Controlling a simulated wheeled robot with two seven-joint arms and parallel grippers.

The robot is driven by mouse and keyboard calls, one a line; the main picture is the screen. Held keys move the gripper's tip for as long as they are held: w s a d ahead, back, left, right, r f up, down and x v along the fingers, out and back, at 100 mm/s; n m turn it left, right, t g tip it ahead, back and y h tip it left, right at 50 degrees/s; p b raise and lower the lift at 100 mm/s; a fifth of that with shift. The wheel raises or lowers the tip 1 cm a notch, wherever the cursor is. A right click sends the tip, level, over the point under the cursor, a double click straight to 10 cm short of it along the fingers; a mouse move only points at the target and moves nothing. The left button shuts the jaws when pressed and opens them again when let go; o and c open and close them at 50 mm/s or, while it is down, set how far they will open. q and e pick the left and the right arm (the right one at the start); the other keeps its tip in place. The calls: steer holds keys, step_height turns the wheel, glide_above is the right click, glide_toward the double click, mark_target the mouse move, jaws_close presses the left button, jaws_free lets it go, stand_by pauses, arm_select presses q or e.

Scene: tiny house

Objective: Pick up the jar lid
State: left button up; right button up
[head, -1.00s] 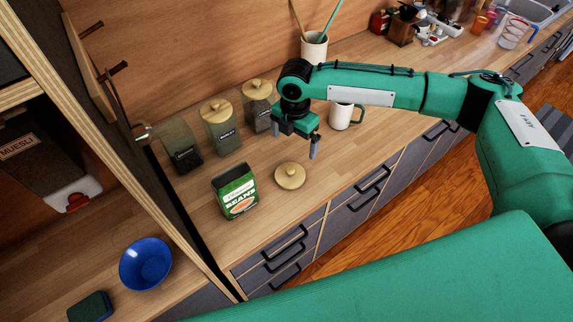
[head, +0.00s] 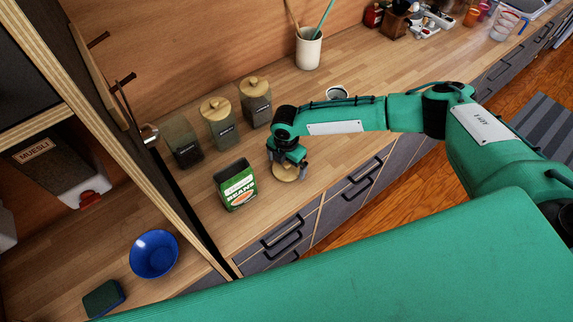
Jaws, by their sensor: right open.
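The jar lid (head: 284,173) is a round, light wooden disc lying on the wooden counter, partly hidden by my right gripper. My right gripper (head: 287,173) points down right over the lid, its fingers open and close to it. I cannot tell whether the fingers touch the lid. Behind it stand glass jars: an open one with dark contents (head: 184,152), and two with wooden lids (head: 219,128) and (head: 256,103). My left gripper is not in view.
A green beans box (head: 236,187) stands left of the lid. A white mug (head: 337,93) is partly hidden behind my right arm. A utensil crock (head: 308,50) stands at the back. A blue bowl (head: 154,254) and a dark sponge (head: 103,299) lie at the lower left. Free counter lies right of the lid.

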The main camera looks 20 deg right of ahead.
steer(key=shift+f, duration=0.1)
steer(key=c, duration=0.8)
steer(key=shift+c, duration=0.2)
